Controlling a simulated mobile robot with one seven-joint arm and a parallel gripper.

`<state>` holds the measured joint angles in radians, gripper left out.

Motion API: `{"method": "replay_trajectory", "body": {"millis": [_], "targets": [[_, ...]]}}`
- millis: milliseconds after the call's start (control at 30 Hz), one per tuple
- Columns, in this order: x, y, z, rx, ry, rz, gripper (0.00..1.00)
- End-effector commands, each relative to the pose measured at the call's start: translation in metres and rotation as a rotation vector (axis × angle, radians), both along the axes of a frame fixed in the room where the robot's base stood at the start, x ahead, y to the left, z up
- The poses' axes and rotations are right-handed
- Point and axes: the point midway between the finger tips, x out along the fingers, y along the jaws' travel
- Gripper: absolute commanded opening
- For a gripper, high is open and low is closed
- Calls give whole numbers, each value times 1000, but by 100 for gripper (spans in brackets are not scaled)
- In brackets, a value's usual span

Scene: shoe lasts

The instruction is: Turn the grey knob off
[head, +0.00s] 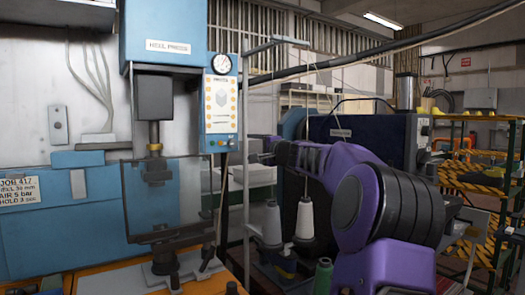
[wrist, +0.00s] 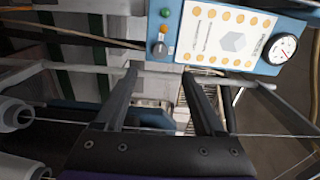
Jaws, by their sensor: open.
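The grey knob (wrist: 160,48) sits on the blue control panel (wrist: 176,60) in the wrist view, in line with a green button (wrist: 166,12) and an orange button (wrist: 164,29). I cannot tell which way the knob points. In the head view the panel (head: 208,112) is on the front of the blue heel press, with small controls along its bottom edge; the knob is too small to make out surely there. My gripper (wrist: 160,72) is open and empty. In the wrist view its two dark fingers point towards the panel, with the knob just beyond the gap between the tips, apart from them.
A pressure gauge (head: 221,64) tops the panel. A grey metal frame (head: 246,150) stands beside my gripper, and its bar (wrist: 220,80) crosses the wrist view near the fingertips. White thread cones (head: 305,220) stand below my arm. A clear guard (head: 190,200) fronts the press.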

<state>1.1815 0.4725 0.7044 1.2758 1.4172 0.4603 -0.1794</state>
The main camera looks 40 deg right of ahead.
Motion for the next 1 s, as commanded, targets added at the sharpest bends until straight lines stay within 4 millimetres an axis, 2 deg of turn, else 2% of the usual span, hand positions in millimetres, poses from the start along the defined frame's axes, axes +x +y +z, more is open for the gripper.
{"method": "replay_trajectory", "body": {"millis": [100, 333, 1000], "targets": [[-22, 0, 0, -1, 1, -4, 71], [-47, 3, 1, -2, 0, -1, 71], [-50, 4, 0, -2, 1, 1, 71]]}}
